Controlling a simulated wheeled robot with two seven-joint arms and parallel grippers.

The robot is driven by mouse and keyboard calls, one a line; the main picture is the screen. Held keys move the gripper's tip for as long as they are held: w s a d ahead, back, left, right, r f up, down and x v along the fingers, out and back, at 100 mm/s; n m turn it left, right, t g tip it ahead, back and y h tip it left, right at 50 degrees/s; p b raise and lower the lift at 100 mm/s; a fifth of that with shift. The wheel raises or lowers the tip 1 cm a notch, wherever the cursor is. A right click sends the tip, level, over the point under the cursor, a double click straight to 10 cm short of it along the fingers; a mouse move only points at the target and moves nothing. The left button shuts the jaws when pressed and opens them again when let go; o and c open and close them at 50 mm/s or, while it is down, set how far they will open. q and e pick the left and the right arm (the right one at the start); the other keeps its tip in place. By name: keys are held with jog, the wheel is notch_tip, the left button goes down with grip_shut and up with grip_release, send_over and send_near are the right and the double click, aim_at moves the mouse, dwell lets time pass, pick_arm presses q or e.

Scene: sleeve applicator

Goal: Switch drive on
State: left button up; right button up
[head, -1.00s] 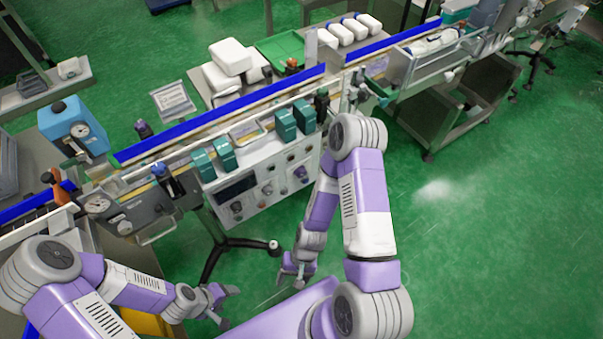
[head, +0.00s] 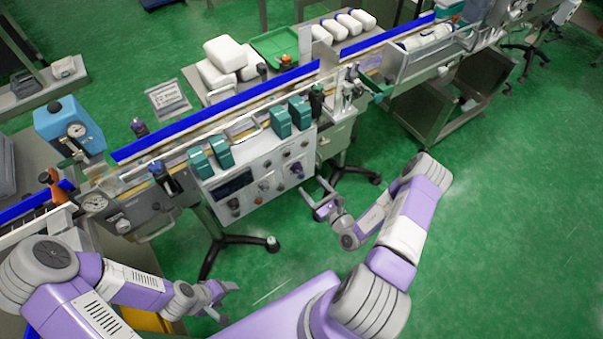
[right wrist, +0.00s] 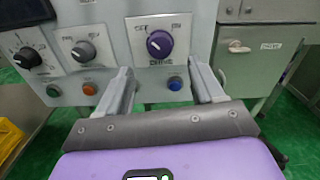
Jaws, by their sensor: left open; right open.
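The control panel (head: 262,186) stands on the front of the conveyor. Its purple drive knob (right wrist: 160,44) has a label below that seems to read DRIVE; the knob also shows in the head view (head: 296,170). A pale mark on the knob appears to point up and left, but the small lettering is blurred. My right gripper (right wrist: 160,72) is open and empty in front of the panel, its fingers on either side below the knob, apparently not touching it. In the head view my right gripper (head: 318,203) is beside the panel's lower right. My left gripper (head: 226,301) is open and empty, well away from the panel.
A blue button (right wrist: 175,83), an orange button (right wrist: 89,88) and a green button (right wrist: 53,91) lie below. A grey cabinet (right wrist: 250,62) is at the right. Green floor (head: 480,230) is open there.

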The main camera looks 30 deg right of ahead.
aim_at(299, 171)
jog(key=w, duration=0.2)
jog(key=w+b, duration=0.1)
jog(key=w, duration=0.4)
jog(key=shift+w+a, duration=0.1)
jog(key=shift+a, duration=0.15)
jog(key=c, duration=1.1)
jog(key=shift+o, duration=0.2)
